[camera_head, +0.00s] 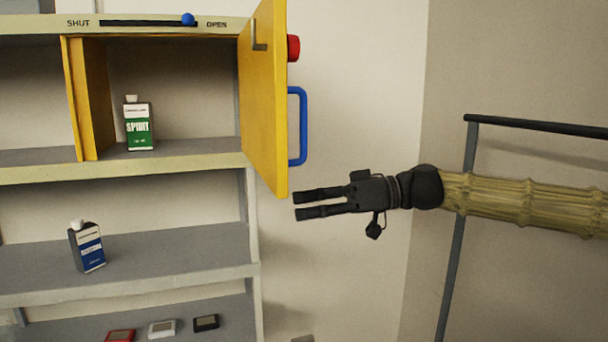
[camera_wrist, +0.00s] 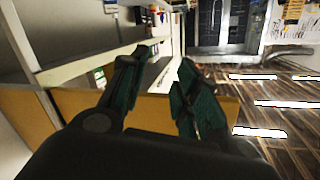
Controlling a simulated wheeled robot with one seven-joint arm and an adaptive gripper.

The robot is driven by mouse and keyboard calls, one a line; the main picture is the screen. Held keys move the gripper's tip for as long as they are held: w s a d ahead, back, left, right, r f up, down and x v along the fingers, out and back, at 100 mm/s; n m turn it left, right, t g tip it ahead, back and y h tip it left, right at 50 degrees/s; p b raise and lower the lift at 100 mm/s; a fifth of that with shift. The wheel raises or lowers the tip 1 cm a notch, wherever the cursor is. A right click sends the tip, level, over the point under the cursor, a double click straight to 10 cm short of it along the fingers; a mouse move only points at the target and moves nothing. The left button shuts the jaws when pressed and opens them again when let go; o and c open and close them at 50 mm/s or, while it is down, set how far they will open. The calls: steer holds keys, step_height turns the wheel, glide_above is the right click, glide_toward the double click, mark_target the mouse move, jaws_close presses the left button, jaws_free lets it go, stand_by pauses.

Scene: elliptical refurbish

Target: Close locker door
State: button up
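The yellow locker door (camera_head: 264,100) stands swung open at the right end of the upper shelf. A blue handle (camera_head: 304,126) and a red knob (camera_head: 293,48) are on its right face, and a metal latch piece (camera_head: 259,38) is near its top. The locker compartment (camera_head: 190,90) is open to view and holds a green-and-white SPIRIT bottle (camera_head: 138,124). My gripper (camera_head: 297,206) is open and empty, just right of the door's lower corner and below the handle. In the wrist view, an orange-yellow panel (camera_wrist: 75,103), apparently the door, shows behind the fingers.
A blue slider knob (camera_head: 188,19) sits near OPEN on the SHUT/OPEN strip. A blue-and-white bottle (camera_head: 87,247) leans on the middle shelf, with small devices (camera_head: 162,328) below. A dark rail frame (camera_head: 470,150) stands at right.

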steer(key=s+d+r+n+g+y, duration=0.1)
steer(key=s+d+r+n, duration=0.15)
steer(key=d+r, duration=0.4)
steer(key=s+d+r+n, duration=0.2)
steer(key=d+r+n, duration=0.1)
steer(key=r, duration=0.7)
steer(key=p, duration=0.5)
glide_above(304, 158)
steer(key=shift+w+r, duration=0.1)
steer(key=shift+w, duration=0.2)
jaws_close()
